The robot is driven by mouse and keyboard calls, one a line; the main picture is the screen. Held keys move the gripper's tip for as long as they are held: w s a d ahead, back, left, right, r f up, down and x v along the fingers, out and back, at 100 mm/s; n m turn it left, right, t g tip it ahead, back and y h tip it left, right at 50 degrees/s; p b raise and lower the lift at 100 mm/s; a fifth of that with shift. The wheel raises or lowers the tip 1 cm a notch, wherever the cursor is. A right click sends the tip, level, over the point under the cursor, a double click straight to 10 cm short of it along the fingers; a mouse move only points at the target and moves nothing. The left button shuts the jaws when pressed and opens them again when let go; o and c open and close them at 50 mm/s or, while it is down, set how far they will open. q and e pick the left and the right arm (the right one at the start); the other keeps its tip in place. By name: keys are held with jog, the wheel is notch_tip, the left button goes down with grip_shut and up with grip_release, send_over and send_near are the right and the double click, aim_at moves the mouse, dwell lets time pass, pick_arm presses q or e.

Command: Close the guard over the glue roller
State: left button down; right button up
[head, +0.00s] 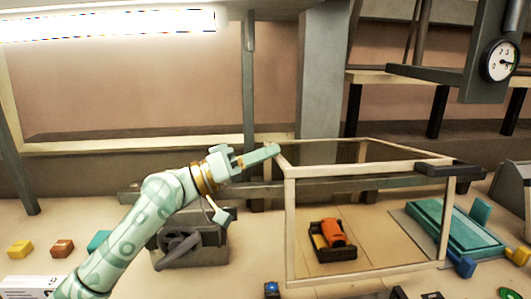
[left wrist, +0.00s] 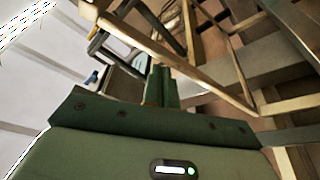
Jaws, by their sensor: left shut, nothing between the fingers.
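The guard (head: 365,171) is a pale wooden-framed, see-through box with a dark handle (head: 450,169) on its upper right edge. I cannot tell how far it is shut. The orange glue roller (head: 333,233) sits in a small black holder and shows through the frame. My left gripper (head: 272,151) is shut and empty, at the frame's upper left corner. I cannot tell whether it touches the frame. In the left wrist view the closed fingers (left wrist: 160,86) point toward pale frame bars (left wrist: 190,66). My right gripper is out of view.
A grey machine with a dark handle (head: 180,246) stands left of the guard, below my left forearm. A teal tray (head: 455,228) lies to the right. Yellow (head: 20,249) and red-brown (head: 62,249) blocks lie at far left. A dial gauge (head: 499,61) hangs at upper right.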

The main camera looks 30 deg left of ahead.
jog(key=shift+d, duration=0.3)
